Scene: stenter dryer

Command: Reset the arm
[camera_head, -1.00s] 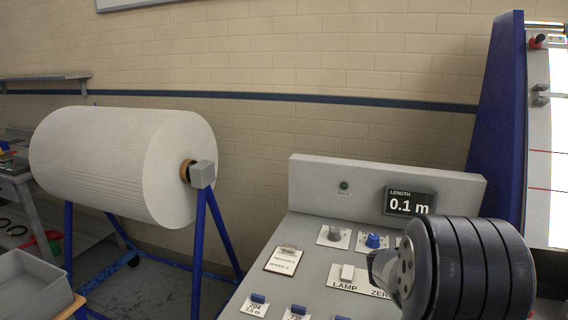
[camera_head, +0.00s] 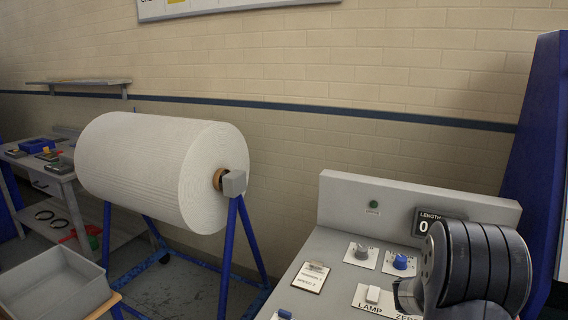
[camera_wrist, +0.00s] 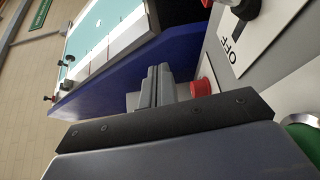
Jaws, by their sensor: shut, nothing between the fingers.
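My gripper (camera_wrist: 153,88) shows in the wrist view with its two grey fingers together and nothing between them. It points past a red knob (camera_wrist: 203,87), which is just right of the fingers; I cannot tell the gap between them. In the head view my dark ribbed arm stands over the right part of the grey control console (camera_head: 331,253) and hides part of the length display (camera_head: 425,228). The gripper's fingers cannot be made out in that view.
A large white roll (camera_head: 160,170) on a blue stand (camera_head: 245,240) is left of the console. A grey bin (camera_head: 55,280) is at the lower left, with a workbench (camera_head: 45,170) behind. The wrist view shows an OFF switch panel (camera_wrist: 270,45) and a blue machine panel (camera_wrist: 120,92).

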